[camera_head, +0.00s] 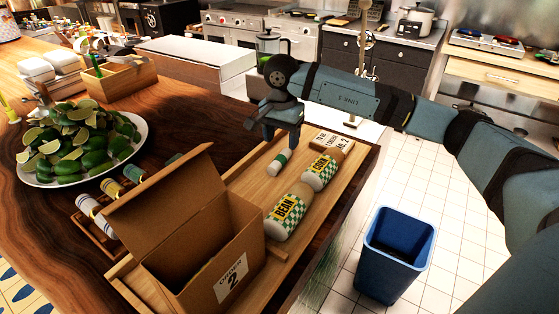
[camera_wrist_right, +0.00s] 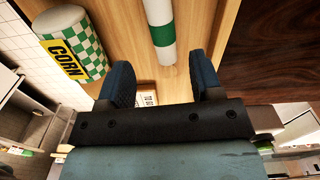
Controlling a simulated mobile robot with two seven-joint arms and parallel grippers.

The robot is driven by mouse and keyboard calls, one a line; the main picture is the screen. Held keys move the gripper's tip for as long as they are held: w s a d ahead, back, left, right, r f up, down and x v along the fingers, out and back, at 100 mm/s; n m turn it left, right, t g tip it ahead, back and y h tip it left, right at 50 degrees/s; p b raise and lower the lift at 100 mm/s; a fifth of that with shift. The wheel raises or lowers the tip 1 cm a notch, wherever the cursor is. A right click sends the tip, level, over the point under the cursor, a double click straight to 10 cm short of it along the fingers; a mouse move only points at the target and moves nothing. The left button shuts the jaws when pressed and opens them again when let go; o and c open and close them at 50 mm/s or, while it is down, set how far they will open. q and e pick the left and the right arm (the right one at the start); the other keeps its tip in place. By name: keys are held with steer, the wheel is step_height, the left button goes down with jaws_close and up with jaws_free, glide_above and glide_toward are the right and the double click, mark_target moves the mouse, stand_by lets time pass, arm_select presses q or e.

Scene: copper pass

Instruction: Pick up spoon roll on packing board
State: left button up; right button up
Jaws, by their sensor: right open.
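The spoon roll (camera_head: 278,163), a slim white cylinder with a green band, lies on the wooden packing board (camera_head: 247,183). My right gripper (camera_head: 281,138) is open and just above the roll's far end. In the right wrist view the roll (camera_wrist_right: 161,35) lies ahead of the open fingers (camera_wrist_right: 160,75), its near end roughly between the fingertips, with gaps on both sides. I cannot tell whether the fingers touch the board. My left gripper is not in view.
A CORN can (camera_head: 321,171) and a BEAN can (camera_head: 288,212) lie right of the roll. An open carton (camera_head: 188,240) marked 2 stands at the board's near end. A label card (camera_head: 332,143) is behind the cans. A lime platter (camera_head: 137,118) and striped rolls (camera_head: 94,213) are left.

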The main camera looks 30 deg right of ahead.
mark_target(280, 158)
steer(key=shift+w+a+f+p, duration=0.1)
steer(key=shift+f+p, duration=0.15)
steer(key=shift+f, duration=1.45)
steer(key=shift+w+a+f+p, duration=0.1)
steer(key=shift+f+p, duration=0.15)
steer(key=shift+f, duration=1.4)
steer(key=shift+s, duration=0.1)
steer(key=c, duration=1)
